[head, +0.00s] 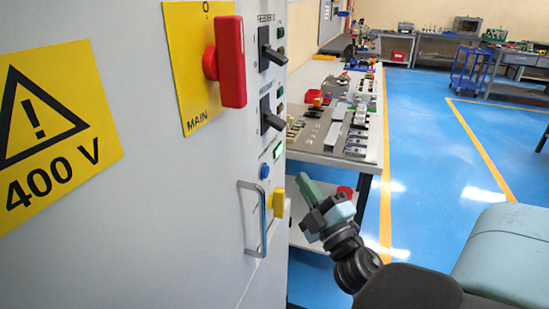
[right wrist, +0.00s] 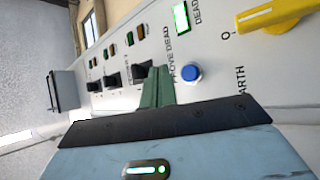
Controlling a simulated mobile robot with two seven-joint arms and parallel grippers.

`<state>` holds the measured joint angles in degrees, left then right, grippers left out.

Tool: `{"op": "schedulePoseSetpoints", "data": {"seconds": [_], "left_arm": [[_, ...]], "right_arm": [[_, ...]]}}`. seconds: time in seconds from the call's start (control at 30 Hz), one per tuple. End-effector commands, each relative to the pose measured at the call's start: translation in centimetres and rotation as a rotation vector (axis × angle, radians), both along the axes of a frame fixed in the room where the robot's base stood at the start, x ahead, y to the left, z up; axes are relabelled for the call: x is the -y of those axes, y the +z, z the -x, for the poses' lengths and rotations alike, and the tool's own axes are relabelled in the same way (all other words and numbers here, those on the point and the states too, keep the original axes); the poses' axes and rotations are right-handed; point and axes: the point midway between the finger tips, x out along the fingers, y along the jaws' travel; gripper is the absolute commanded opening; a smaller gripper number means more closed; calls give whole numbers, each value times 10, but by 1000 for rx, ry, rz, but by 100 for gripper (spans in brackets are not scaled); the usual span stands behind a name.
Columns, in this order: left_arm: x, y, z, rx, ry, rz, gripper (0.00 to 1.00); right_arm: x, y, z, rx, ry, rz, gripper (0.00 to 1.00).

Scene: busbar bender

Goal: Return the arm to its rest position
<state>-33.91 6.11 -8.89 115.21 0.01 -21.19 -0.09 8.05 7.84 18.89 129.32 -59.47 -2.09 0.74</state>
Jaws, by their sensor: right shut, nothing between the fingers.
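My right arm reaches in from the lower right in the head view. Its gripper (head: 305,184) is shut and empty, with its green fingers pointing up and left, beside the yellow knob (head: 279,203) on the grey cabinet (head: 150,220). In the right wrist view the shut green fingers (right wrist: 157,86) stand in front of the cabinet panel, with the blue button (right wrist: 191,74) just right of them. The yellow knob shows at the top right (right wrist: 270,20). The fingers look clear of the panel, but the exact gap is hard to tell. My left gripper is not in view.
The cabinet carries a red main switch (head: 230,62), black feeder switches (head: 271,118), a lit green display (head: 278,150) and a metal handle (head: 256,218). A workbench (head: 312,158) with tools stands behind my gripper. Blue floor (head: 430,150) lies open to the right.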

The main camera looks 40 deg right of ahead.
Motion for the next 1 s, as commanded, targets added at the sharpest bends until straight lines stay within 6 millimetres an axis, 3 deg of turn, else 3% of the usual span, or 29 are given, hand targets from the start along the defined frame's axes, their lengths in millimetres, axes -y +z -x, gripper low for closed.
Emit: {"op": "schedulePoseSetpoints", "data": {"seconds": [0.33,0.43,0.57,0.67,0.8,1.0], "left_arm": [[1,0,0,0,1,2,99],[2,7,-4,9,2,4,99],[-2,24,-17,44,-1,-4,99],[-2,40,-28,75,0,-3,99],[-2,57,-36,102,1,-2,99],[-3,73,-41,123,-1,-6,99]], "right_arm": [[0,-1,0,-2,1,-2,0],[-6,-19,1,-48,30,-69,0],[-25,-74,12,-192,95,-273,0],[-49,-129,34,-339,138,-475,0],[-86,-200,80,-542,161,-741,0],[-145,-273,165,-807,144,-1071,0]]}}
